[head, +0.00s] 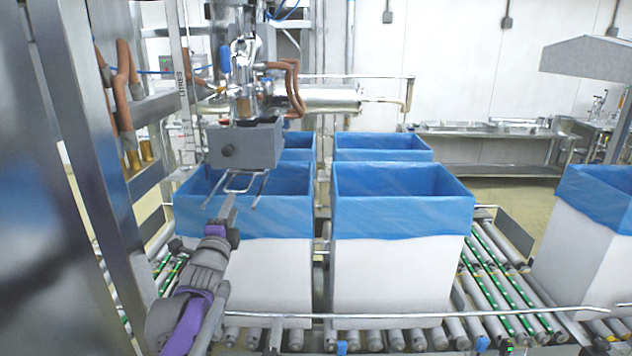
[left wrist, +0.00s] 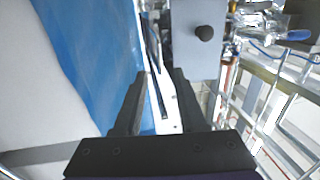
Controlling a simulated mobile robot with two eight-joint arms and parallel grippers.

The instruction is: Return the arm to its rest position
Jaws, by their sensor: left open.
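My left arm (head: 185,310), grey and purple, reaches up from the bottom left in the head view. Its gripper (head: 229,207) is in front of the near left box (head: 265,285), at the height of its blue liner (head: 265,223). In the left wrist view the two dark fingers of the gripper (left wrist: 160,82) stand apart with nothing held between them. The blue liner (left wrist: 95,45) is to the left of the fingers there. A grey block (head: 245,147) of the machine hangs above the box opening. My right gripper is not in view.
A second lined box (head: 395,275) stands to the right, with further lined boxes (head: 380,141) behind. Another lined box (head: 590,235) is at the far right. The boxes are on a roller conveyor (head: 515,290) with a front rail. A metal frame (head: 80,130) stands close to my arm at left.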

